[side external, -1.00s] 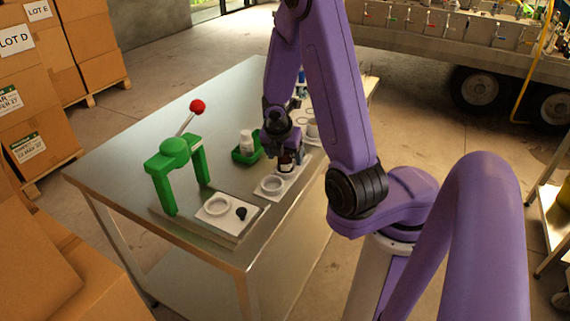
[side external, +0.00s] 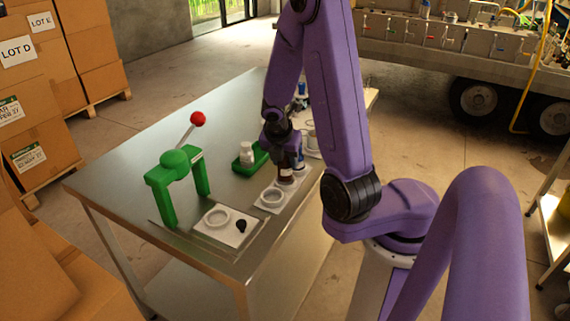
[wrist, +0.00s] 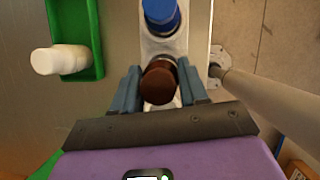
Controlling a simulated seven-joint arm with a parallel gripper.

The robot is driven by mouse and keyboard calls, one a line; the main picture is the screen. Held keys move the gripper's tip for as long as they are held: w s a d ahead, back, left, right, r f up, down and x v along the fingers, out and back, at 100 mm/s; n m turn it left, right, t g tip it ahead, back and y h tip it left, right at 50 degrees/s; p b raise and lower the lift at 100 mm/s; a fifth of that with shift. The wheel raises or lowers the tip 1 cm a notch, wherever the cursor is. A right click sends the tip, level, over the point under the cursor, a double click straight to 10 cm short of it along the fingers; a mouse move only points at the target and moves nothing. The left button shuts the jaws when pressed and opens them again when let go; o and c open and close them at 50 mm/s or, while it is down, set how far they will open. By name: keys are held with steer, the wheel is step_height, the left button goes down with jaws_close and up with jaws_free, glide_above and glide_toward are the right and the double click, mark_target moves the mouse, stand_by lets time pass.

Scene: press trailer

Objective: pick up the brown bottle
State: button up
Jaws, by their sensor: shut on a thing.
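The brown bottle (wrist: 160,82) is between the two fingers of my gripper (wrist: 160,88) in the wrist view, seen from above by its dark brown cap. My gripper is shut on it. In the side external view the brown bottle (side external: 286,173) shows below my gripper (side external: 287,160), over the white holder strip near the table's right edge. I cannot tell whether its base touches the strip.
A blue-capped bottle (wrist: 161,14) stands just beyond the brown one. A white bottle (side external: 246,153) sits in a green tray (side external: 236,163) to the left. A green press (side external: 175,160) with a red-knobbed lever stands further left. An empty white ring (side external: 271,196) lies in front.

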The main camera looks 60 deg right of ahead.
steer(key=shift+r, duration=0.5)
steer(key=s+a+r, duration=0.2)
steer(key=s+r, duration=0.2)
steer(key=s, duration=0.2)
steer(key=s+a+r, duration=0.2)
steer(key=s+r, duration=0.3)
steer(key=s, duration=0.2)
steer(key=shift+a+r, duration=0.3)
steer(key=shift+a, duration=0.05)
steer(key=shift+a, duration=0.1)
